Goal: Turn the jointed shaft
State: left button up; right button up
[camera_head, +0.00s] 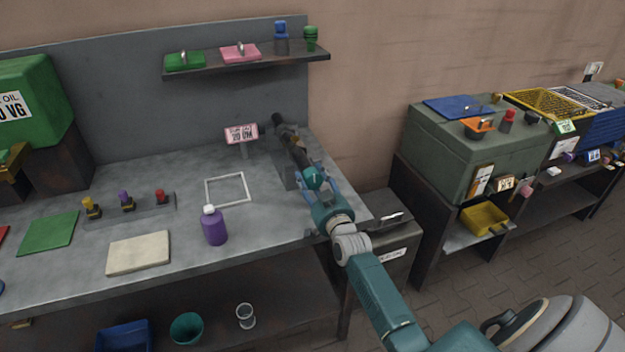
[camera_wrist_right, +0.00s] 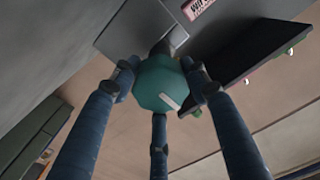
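The jointed shaft (camera_head: 288,139) is a dark rod on a grey block at the right end of the workbench. It slants from the back toward the front, and a teal faceted knob (camera_head: 313,178) sits on its near end. My right gripper (camera_head: 317,184) is at that knob. In the right wrist view the knob (camera_wrist_right: 161,83) fills the space between three blue fingers, whose tips lie against its sides. The shaft behind the knob is mostly hidden there. My left gripper is not in view.
A pink-and-white sign (camera_head: 241,133) stands left of the shaft. A purple bottle (camera_head: 214,228), a white square frame (camera_head: 227,189) and a beige pad (camera_head: 138,253) are on the bench. A shelf (camera_head: 245,65) hangs above. A grey-green cabinet (camera_head: 450,155) stands to the right.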

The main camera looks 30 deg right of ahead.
jog(key=o, duration=0.4)
jog(key=shift+s+a+f, duration=0.1)
jog(key=shift+a+f, duration=0.1)
jog(key=shift+f, duration=0.4)
jog(key=shift+r, duration=0.25)
jog(key=shift+s, duration=0.1)
jog(key=v, duration=1.1)
jog(key=shift+s, duration=0.35)
